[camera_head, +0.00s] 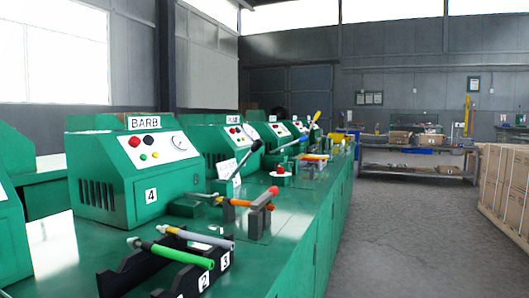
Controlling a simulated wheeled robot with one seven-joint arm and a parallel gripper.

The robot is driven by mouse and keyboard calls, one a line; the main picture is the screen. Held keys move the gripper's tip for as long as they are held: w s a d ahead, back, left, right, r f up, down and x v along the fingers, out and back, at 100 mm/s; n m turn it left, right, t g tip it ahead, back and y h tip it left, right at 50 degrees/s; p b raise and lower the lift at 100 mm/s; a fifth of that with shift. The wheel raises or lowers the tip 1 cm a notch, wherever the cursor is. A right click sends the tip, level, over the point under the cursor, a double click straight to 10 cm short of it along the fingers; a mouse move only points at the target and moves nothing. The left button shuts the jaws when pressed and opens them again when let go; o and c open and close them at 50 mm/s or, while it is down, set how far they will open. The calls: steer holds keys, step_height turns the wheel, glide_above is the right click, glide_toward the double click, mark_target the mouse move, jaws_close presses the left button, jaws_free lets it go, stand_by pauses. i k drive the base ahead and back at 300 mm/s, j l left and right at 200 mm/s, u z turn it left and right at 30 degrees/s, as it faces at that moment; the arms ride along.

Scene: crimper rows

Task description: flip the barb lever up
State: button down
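The green machine box with the BARB sign (143,123) stands on the green bench at the left, with a gauge, buttons and a number 4 plate on it. A lever with a black knob (257,145) and a thin grey rod slants up to the right, just right of this box. Its foot seems to be near the low grey-green block in front of the box, but I cannot tell exactly where it pivots. My gripper is out of view.
More green machines (216,141) with levers run back along the bench. Open grey floor (400,240) lies right, with cartons (503,180) beyond.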

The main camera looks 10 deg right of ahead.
mark_target(257, 143)
steer(key=k+j, duration=0.15)
steer(key=j, duration=0.2)
steer(key=i+l+z, duration=0.2)
steer(key=i+l, duration=0.35)
steer(key=l, duration=0.2)
steer(key=i+l+z, duration=0.15)
steer(key=i+l, duration=0.4)
steer(key=l, duration=0.05)
